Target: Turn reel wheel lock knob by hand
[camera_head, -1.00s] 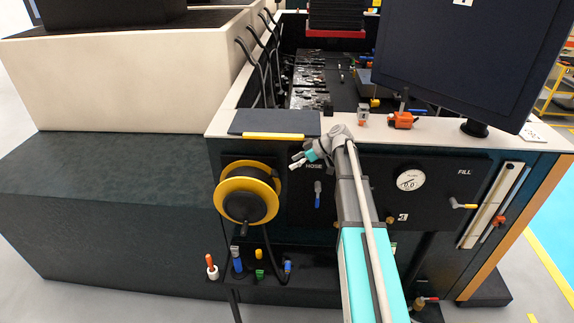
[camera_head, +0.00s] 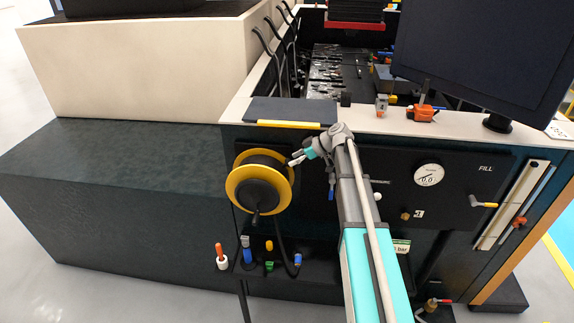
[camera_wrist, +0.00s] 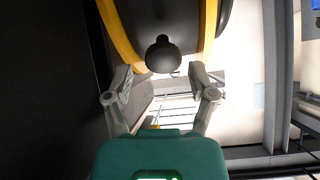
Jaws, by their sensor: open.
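The hose reel wheel (camera_head: 235,188) with a yellow rim and black hub is on the left of the front panel. It also fills the top of the wrist view, where its yellow rim (camera_wrist: 207,25) shows. A black rounded knob (camera_wrist: 163,57) stands out from the reel there, just beyond and between my fingertips. I cannot tell for sure whether it is the lock knob. My gripper (camera_wrist: 161,82) is open and empty, its fingers spread to either side below the knob. In the head view my gripper (camera_head: 293,160) is at the reel's upper right rim. A black handle (camera_head: 256,217) juts from the reel's lower front.
A dark pad with a yellow edge (camera_head: 288,123) lies on the ledge above the reel. Below is a shelf with several coloured fittings (camera_head: 269,265). A pressure gauge (camera_head: 429,175) and a yellow-handled valve (camera_head: 483,204) are on the panel to the right.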

